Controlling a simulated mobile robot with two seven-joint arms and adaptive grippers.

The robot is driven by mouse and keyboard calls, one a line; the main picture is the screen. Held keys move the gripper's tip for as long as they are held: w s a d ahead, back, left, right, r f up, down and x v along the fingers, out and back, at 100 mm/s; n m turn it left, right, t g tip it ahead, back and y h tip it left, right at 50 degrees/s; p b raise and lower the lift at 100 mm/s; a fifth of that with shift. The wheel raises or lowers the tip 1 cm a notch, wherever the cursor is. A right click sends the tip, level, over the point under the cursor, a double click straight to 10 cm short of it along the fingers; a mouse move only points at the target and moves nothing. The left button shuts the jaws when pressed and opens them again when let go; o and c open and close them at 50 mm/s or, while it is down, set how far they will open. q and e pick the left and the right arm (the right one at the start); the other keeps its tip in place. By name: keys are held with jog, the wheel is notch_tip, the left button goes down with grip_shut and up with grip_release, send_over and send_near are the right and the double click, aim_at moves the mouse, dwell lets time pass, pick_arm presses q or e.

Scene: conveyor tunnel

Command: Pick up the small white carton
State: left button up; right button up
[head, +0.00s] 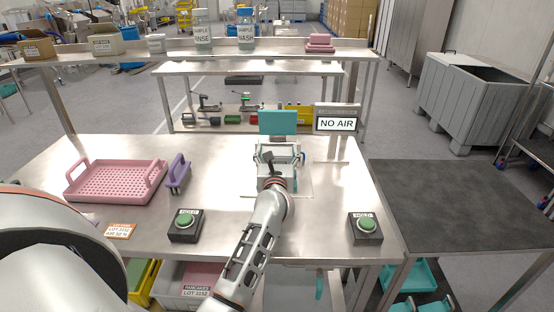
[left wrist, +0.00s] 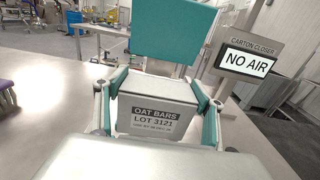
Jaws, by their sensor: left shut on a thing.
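The small white carton (left wrist: 150,114) fills the middle of the left wrist view, its label reading OAT BARS LOT 3121. My left gripper (left wrist: 158,112) is shut on it, with a teal-padded finger against each side. In the head view the left gripper (head: 279,156) is over the back middle of the steel table, just in front of an upright teal plate (head: 278,122). The wrist hides much of the carton there. Whether its underside touches the surface below cannot be told. My right gripper is in neither view.
The carton closer's sign (head: 337,124) reads NO AIR, right of the teal plate. A pink perforated tray (head: 112,181) and a purple-handled tool (head: 177,173) stand left. Green HOLD buttons (head: 186,222) (head: 366,225) sit near the front edge. A dark mat (head: 460,205) lies right.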

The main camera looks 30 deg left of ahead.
aim_at(277, 151)
pick_arm(q)
notch_tip(277, 151, up, 15)
jog(key=p, duration=0.1)
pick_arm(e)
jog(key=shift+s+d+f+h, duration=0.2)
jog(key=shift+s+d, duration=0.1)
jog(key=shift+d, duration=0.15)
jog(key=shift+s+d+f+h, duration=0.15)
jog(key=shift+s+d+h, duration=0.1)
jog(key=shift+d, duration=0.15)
pick_arm(q)
jog(key=o, duration=0.6)
jog(key=shift+c, duration=0.2)
jog(key=c, duration=0.9)
